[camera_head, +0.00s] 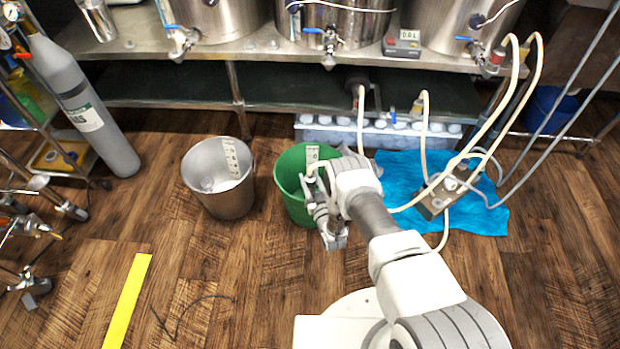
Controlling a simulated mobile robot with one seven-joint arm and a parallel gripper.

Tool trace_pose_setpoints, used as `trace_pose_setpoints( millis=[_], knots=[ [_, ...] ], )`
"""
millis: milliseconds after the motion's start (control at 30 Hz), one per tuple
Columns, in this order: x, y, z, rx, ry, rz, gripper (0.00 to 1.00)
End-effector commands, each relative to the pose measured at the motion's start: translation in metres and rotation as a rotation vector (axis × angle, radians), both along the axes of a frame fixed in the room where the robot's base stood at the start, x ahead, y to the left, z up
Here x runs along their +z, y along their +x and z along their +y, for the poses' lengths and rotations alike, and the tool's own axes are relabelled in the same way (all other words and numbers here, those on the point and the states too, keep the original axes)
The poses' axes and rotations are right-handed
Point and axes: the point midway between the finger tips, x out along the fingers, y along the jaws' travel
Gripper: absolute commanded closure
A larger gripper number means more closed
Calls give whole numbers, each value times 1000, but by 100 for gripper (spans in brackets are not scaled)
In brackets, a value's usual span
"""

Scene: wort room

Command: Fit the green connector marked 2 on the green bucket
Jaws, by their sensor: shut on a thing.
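The green bucket (293,172) stands upright on the wood floor, near the middle of the view. A light grey plate with dark marks (312,155) sits at its far rim. My gripper (311,190) is at the bucket's right side, over its near right rim, and is shut on a pale hose end (320,165). The hose curves there close to the bucket's inside. My gripper and arm hide the bucket's right part. I cannot make out a green connector or a mark 2, and cannot tell whether the held end touches the bucket.
On the right, a box with hoses (440,195) lies on a blue cloth (485,215). A steel bench (255,55) with tanks runs behind. A grey gas cylinder (85,105) leans at left. Floor in front is mostly clear.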

Motion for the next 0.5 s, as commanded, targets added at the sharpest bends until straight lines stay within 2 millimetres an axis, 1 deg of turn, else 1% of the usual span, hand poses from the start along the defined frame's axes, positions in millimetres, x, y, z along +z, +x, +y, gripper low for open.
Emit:
trace_pose_setpoints(
  millis=[500],
  knots=[
    [-10, 0, 0, 0, 0, -1, 100]
  ],
)
